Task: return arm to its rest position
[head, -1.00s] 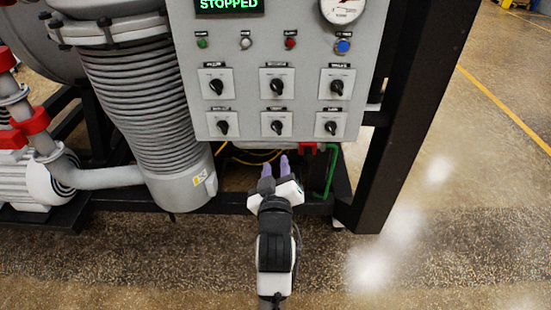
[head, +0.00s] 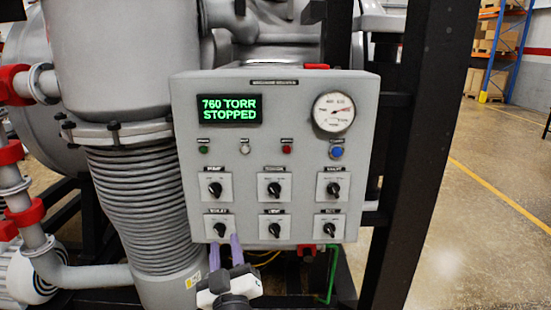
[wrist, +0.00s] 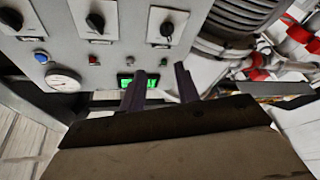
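My gripper (head: 226,250) is at the lower edge of the head view, in front of the bottom left of the grey control panel (head: 268,159). Its two purple fingers point up, just below the lower-left knob (head: 220,229). The fingers are apart with nothing between them. In the wrist view the gripper (wrist: 160,72) also shows a clear gap between its fingers. The panel (wrist: 128,18) appears upside down there. I cannot tell if the fingertips touch the panel. Most of my arm is out of view.
The panel has a green display (head: 229,110) reading 760 TORR STOPPED, a round gauge (head: 333,112) and several knobs. A ribbed grey pipe (head: 140,205) stands left. A black frame post (head: 425,150) stands right. Open floor (head: 490,230) lies beyond it.

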